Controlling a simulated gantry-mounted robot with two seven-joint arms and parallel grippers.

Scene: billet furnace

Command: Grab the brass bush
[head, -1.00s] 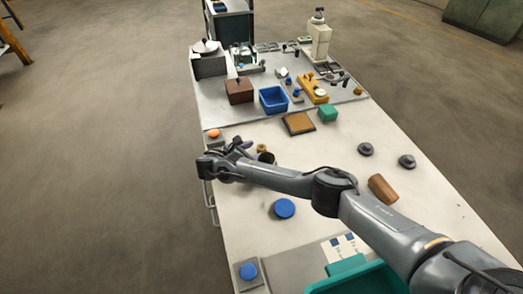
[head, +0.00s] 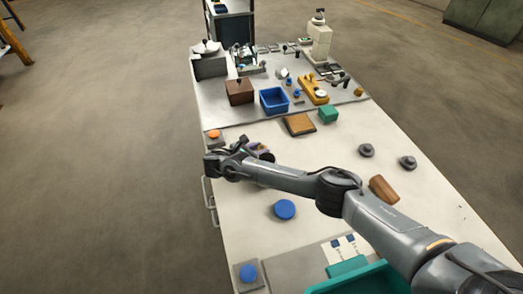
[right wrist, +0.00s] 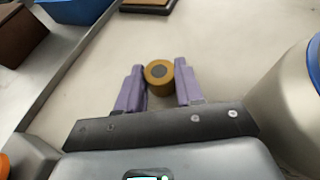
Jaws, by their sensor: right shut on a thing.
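The brass bush (right wrist: 158,72) is a short brass-coloured ring with a dark centre. In the right wrist view it sits between the two purple fingers of my right gripper (right wrist: 160,85), near their tips. The gripper is shut on it. In the head view my right gripper (head: 258,149) is low over the left part of the table, and its fingers mostly hide the bush. I cannot tell whether the bush still touches the table. My left gripper is not in view.
A grey round body with a blue rim (right wrist: 300,90) stands close on the right in the wrist view. A blue bin (head: 273,100), a brown box (head: 239,91) and a wooden board (head: 299,123) lie farther back. An orange button (head: 214,134) is at the left edge.

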